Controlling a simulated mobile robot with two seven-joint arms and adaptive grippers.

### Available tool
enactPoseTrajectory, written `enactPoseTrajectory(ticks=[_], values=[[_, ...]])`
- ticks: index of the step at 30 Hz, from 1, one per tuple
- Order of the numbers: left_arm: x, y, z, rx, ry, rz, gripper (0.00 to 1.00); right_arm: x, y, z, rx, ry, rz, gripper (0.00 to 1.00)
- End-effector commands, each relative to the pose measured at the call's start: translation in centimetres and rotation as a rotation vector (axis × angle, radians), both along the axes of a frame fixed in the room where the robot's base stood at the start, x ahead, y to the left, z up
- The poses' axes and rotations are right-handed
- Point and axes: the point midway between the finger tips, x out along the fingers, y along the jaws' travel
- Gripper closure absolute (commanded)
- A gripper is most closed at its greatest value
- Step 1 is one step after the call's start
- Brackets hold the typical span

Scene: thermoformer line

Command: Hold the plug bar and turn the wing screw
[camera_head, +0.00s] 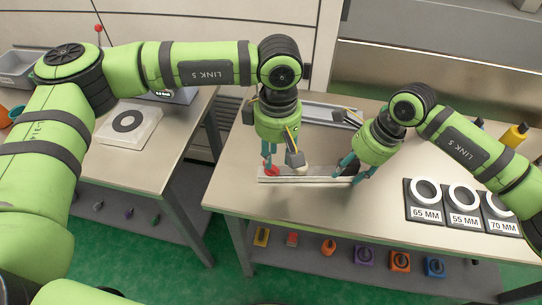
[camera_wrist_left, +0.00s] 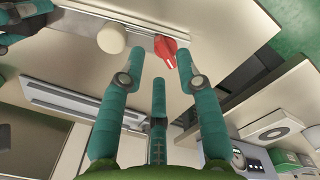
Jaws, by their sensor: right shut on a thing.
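The plug bar (camera_head: 312,179) is a pale, narrow bar lying near the front edge of the table. The red wing screw (camera_head: 271,170) is at its left end. It also shows in the left wrist view (camera_wrist_left: 167,50), just beyond my fingertips and between them. A cream round plug (camera_wrist_left: 111,38) sits beside the bar. My left gripper (camera_wrist_left: 162,60) points down over the screw with its fingers spread and nothing gripped. My right gripper (camera_head: 358,173) is shut on the right end of the plug bar. Its fingers partly hide that end.
Black plates with white rings, labelled 65 MM (camera_head: 424,200), 55 MM (camera_head: 464,204) and 70 MM (camera_head: 503,206), lie at the right. A grey rail (camera_head: 320,112) lies behind my grippers. The table front between is clear.

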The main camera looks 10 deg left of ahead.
Motion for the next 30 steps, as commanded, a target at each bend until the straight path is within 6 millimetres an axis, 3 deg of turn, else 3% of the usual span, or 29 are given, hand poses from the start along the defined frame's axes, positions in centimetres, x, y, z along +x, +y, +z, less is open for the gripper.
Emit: enactPoseTrajectory(ticks=[6, 12, 23, 26, 30], values=[[-0.1, 0.0, -3.0, 0.001, 0.003, -0.002, 0.66, 0.0, 0.0, 0.0, 0.000, 0.000, 0.000, 1.00], [-0.1, -0.1, -4.7, 0.000, 0.004, -0.004, 0.66, 0.0, 0.0, 0.0, 0.000, 0.000, 0.001, 1.00], [0.0, 0.0, -5.0, 0.001, 0.001, -0.003, 0.66, 0.0, 0.0, 0.0, -0.001, -0.001, -0.001, 1.00], [0.0, 0.0, -5.0, 0.001, 0.001, -0.003, 0.98, 0.0, -0.1, 0.0, -0.001, -0.001, -0.001, 1.00], [-0.1, 0.0, -5.0, 0.001, 0.002, -0.003, 1.00, 0.1, -0.1, 0.0, -0.001, -0.001, -0.003, 1.00]])
